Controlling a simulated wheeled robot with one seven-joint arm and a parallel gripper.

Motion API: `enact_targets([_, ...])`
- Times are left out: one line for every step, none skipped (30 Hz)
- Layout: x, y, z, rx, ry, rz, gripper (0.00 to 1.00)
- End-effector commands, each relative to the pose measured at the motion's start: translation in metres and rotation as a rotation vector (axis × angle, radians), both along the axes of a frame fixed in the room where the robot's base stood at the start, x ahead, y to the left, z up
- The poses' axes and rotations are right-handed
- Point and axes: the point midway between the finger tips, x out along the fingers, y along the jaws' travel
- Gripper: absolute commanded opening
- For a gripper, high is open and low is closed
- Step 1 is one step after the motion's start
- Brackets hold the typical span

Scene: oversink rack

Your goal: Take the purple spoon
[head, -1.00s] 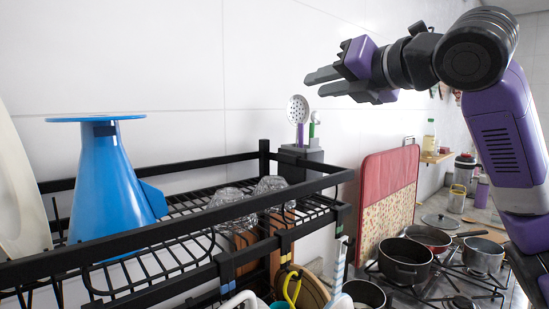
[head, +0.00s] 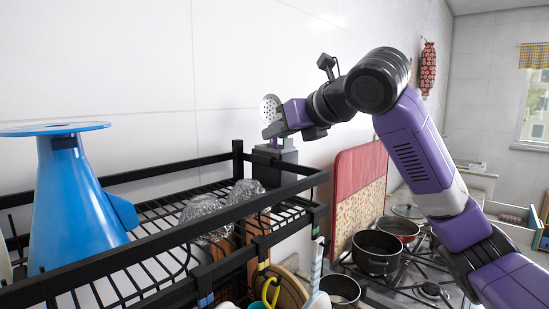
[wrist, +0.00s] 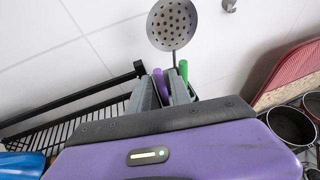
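The purple spoon shows as a purple handle (wrist: 160,86) in the wrist view, standing upright between my fingers. A grey perforated spoon head (wrist: 172,22) rises just above it; I cannot tell for sure whether it joins the purple handle. The head also shows in the head view (head: 270,109). My gripper (wrist: 163,88) is at the utensils, with a finger on each side of the purple handle and a visible gap between the fingers. Firm contact is not visible. In the head view my gripper (head: 275,130) hides the handle above the grey utensil holder (head: 276,154).
A green handle (wrist: 183,69) stands close to the right finger. A red-edged board (head: 357,185) leans on the wall to the right, beside pots (head: 376,252) on the stove.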

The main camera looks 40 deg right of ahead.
Motion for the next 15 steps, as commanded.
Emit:
enact_targets([0.0064,-0.0010,-0.0006,0.002,0.001,0.000,0.25])
enact_targets([0.0089,-0.0016,-0.0022,0.002,0.001,0.000,0.25])
enact_targets([0.0117,-0.0021,-0.0038,0.002,0.001,-0.001,0.25])
enact_targets([0.0133,-0.0026,-0.0046,0.002,0.000,-0.001,0.25])
enact_targets([0.0146,-0.0029,-0.0052,0.001,-0.001,-0.002,0.25])
enact_targets([0.0155,-0.0031,-0.0057,0.000,-0.002,-0.001,0.25])
enact_targets([0.0158,-0.0033,-0.0060,0.000,-0.002,-0.001,0.25])
enact_targets([0.0159,-0.0033,-0.0061,0.000,-0.002,-0.001,0.25])
enact_targets([0.0159,-0.0032,-0.0062,0.000,-0.002,-0.001,0.25])
enact_targets([0.0158,-0.0032,-0.0062,0.000,-0.002,-0.001,0.25])
enact_targets([0.0158,-0.0032,-0.0062,0.000,-0.002,-0.001,0.25])
enact_targets([0.0157,-0.0031,-0.0061,0.000,-0.002,-0.001,0.25])
enact_targets([0.0157,-0.0031,-0.0061,0.000,-0.002,-0.001,0.19])
enact_targets([0.0156,-0.0031,-0.0061,0.000,-0.002,-0.001,0.13])
enact_targets([0.0156,-0.0031,-0.0061,0.000,-0.002,-0.001,0.05])
